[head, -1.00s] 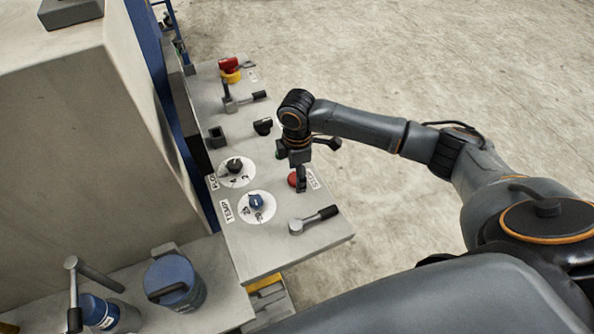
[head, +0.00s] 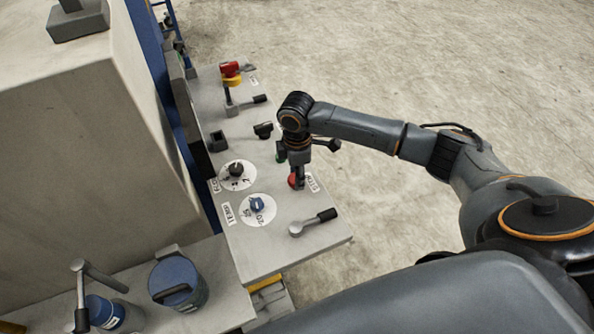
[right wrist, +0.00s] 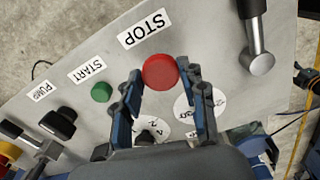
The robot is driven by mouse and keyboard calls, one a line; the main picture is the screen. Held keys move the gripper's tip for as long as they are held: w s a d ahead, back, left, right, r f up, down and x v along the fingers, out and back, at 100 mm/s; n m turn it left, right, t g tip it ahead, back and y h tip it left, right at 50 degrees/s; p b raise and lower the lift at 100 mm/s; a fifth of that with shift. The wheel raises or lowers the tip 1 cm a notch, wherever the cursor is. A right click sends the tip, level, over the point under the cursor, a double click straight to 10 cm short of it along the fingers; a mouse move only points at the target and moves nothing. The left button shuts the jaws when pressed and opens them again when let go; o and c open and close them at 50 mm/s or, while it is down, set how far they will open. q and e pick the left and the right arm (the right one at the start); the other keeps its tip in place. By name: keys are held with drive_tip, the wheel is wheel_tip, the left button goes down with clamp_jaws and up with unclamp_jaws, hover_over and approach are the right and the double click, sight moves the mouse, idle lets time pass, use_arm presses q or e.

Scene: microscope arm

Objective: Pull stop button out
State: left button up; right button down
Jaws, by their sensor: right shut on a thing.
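The round red stop button (head: 292,181) sits on the sloping grey control panel (head: 270,250), beside a white STOP label (right wrist: 144,28). My right gripper (head: 299,182) points down over it and partly covers it in the head view. In the right wrist view, the red button (right wrist: 160,71) sits between the two fingertips of my right gripper (right wrist: 163,75), which are shut on its sides. Whether the button is raised from the panel cannot be told. My left gripper is not in view.
A green start button (right wrist: 101,92) and a black pump knob (right wrist: 59,123) are close by. A black-handled lever (head: 312,222) lies in front of the button. Two dials (head: 258,208) are to its left. A red-and-yellow switch (head: 231,73) stands at the far end.

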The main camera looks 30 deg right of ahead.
drive_tip(key=shift+w+r, duration=0.15)
drive_tip(key=c, duration=1)
unclamp_jaws()
drive_tip(key=shift+o, duration=1.3)
drive_tip(key=shift+r, duration=0.55)
wheel_tip(320, 180, up, 11)
drive_tip(key=shift+s, duration=0.2)
